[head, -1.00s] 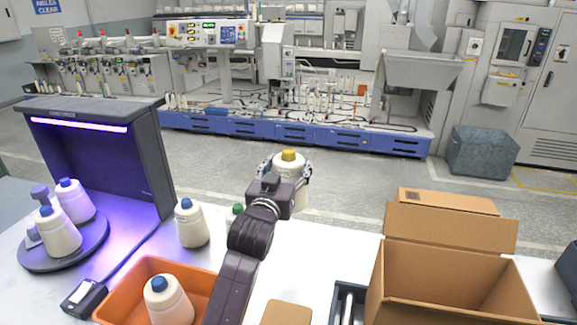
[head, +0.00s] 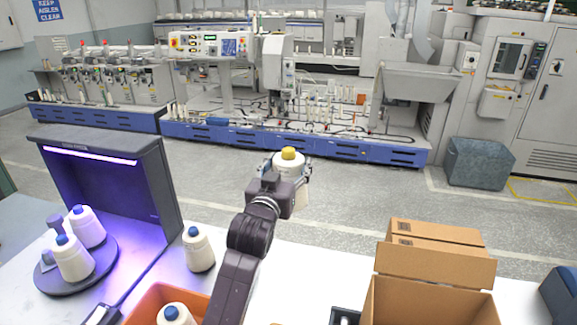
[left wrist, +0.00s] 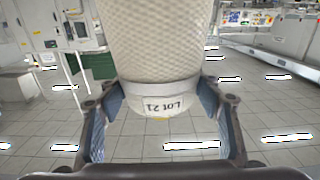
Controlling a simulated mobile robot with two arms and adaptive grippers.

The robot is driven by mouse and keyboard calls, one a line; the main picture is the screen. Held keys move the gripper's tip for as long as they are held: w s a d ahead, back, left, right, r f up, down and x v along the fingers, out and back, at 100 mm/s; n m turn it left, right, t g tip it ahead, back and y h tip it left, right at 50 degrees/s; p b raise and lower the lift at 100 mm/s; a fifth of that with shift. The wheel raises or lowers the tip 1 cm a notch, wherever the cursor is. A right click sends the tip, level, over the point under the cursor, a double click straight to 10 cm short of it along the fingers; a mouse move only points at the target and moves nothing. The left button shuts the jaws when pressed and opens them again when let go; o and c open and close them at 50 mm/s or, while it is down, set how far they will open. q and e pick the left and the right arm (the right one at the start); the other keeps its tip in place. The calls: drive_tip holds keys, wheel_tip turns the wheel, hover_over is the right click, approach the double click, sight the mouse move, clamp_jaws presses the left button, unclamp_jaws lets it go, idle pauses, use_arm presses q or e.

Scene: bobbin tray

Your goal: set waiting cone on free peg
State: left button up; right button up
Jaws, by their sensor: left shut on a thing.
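My left gripper (head: 289,175) is shut on a cream yarn cone (head: 289,168) with a yellow top. It holds the cone upright, above the table's far edge in the picture. In the left wrist view the cone (left wrist: 167,40) fills the space between the fingers, and its white band reads "Lot 21". A round dark plate (head: 98,277) at the left bears two blue-topped cones (head: 72,260) (head: 87,229). Small purple posts (head: 55,222) show beside them; I cannot tell whether one is a bare peg. My right gripper is not in view.
A lit dark hood (head: 165,190) stands behind the plate. A blue-topped cone (head: 198,250) stands on the table. An orange bin (head: 140,309) with a cone (head: 176,315) is at the front. An open cardboard box (head: 430,304) is at the right. White table between is mostly clear.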

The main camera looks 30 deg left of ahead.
sight(288, 148)
use_arm(q)
drive_tip(key=shift+r, duration=3.4)
